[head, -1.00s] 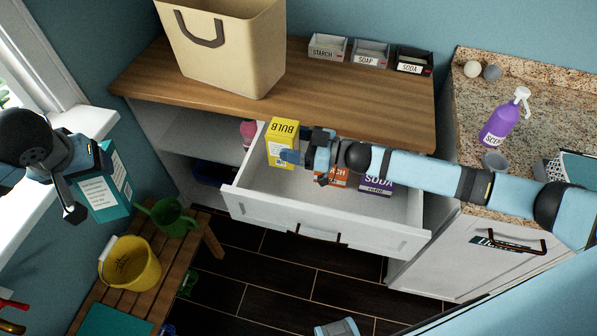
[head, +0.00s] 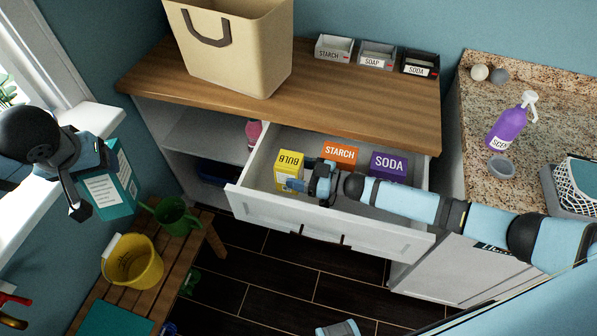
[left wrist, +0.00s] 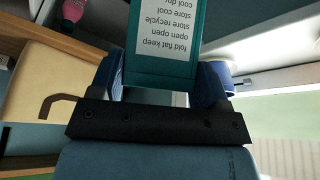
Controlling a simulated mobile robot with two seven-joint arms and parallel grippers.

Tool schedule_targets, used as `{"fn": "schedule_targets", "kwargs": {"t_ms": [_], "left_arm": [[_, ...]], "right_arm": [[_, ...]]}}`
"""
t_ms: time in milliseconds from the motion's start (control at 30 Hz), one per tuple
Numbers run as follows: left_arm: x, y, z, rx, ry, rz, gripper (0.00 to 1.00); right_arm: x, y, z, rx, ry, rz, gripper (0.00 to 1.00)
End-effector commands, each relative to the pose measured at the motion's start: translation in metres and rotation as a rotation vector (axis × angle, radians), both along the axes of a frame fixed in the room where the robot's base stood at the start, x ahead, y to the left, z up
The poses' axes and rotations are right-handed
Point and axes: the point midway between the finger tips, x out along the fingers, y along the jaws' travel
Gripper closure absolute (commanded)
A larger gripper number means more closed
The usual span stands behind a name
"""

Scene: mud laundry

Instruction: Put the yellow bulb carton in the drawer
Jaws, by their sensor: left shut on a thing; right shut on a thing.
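The yellow bulb carton (head: 289,165) is inside the open white drawer (head: 262,205), at its left end, with its label upside down in the head view. My right gripper (head: 298,185) is shut on the carton from the right. Whether the carton touches the drawer floor cannot be told. My left gripper (head: 92,180) is shut on a teal box (head: 122,185), held at the left, away from the drawer. The teal box also fills the top middle of the left wrist view (left wrist: 165,45), between the fingers.
An orange starch carton (head: 340,153) and a purple soda carton (head: 388,166) stand in the drawer. The wooden counter (head: 330,95) overhangs its back. A bench with a yellow bucket (head: 133,264) and green watering can (head: 175,218) is at lower left.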

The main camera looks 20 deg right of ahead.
Motion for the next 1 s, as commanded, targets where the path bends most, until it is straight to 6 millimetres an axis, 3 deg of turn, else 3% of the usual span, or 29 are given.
{"fn": "schedule_targets", "kwargs": {"t_ms": [567, 600, 667, 1000], "left_arm": [[0.0, 0.0, -0.007, 0.0, -0.002, 0.0, 0.75], [0.0, 0.0, -0.008, -0.001, -0.002, 0.0, 0.75], [0.0, 0.0, -0.008, -0.001, -0.002, 0.0, 0.75], [0.0, 0.0, -0.004, -0.001, -0.002, 0.0, 0.75]], "right_arm": [[0.0, 0.0, -0.012, 0.0, 0.001, 0.0, 0.56], [0.0, 0.0, -0.013, -0.001, 0.002, 0.0, 0.23], [-0.001, 0.0, -0.013, -0.001, 0.002, 0.0, 0.1], [-0.001, 0.0, -0.01, -0.002, 0.004, 0.0, 0.07]]}}
